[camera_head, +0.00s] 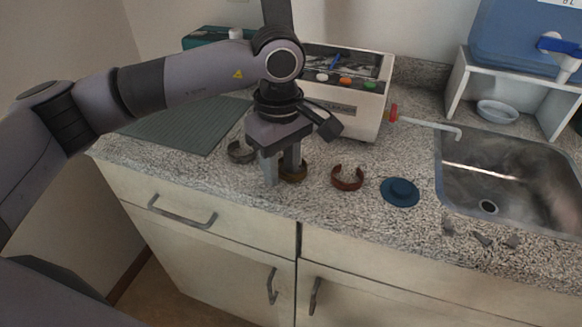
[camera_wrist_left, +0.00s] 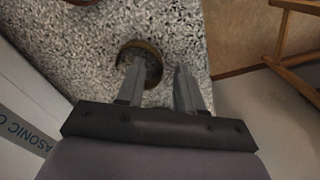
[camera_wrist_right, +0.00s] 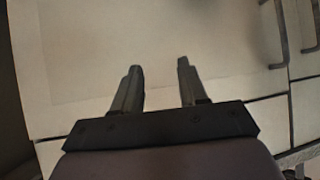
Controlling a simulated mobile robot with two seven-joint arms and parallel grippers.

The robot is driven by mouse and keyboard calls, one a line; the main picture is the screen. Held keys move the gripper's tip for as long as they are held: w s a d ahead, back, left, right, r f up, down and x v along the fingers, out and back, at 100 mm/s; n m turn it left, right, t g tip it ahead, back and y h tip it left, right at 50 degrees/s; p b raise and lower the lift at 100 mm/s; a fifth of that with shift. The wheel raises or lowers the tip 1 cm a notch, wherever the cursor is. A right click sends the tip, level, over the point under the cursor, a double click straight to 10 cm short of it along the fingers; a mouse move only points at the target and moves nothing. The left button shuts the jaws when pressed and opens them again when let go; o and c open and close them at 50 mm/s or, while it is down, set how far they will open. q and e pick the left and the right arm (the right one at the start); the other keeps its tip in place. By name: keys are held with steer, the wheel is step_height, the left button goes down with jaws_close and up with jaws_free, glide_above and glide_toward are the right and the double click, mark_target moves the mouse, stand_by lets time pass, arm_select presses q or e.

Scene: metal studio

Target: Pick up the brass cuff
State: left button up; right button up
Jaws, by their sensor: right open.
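The brass cuff (camera_head: 301,173) stands on the speckled counter, partly hidden behind a finger of my left gripper (camera_head: 280,176) in the head view. In the left wrist view the brass cuff (camera_wrist_left: 152,46) shows as a ring. My left gripper (camera_wrist_left: 158,74) is open over it: one finger overlaps the ring's opening and the other is just outside its right side. I cannot tell whether either finger touches the cuff. My right gripper (camera_wrist_right: 159,70) is open and empty, in front of pale cabinet fronts; it is not in the head view.
A grey cuff (camera_head: 240,153) stands left of the gripper, a reddish-brown cuff (camera_head: 347,179) to its right. Further right are a blue round object (camera_head: 400,191) and the sink (camera_head: 505,180). A white machine (camera_head: 352,104) stands behind. A ribbed green mat (camera_head: 185,127) lies left.

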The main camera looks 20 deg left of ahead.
arm_select(q)
jaws_close()
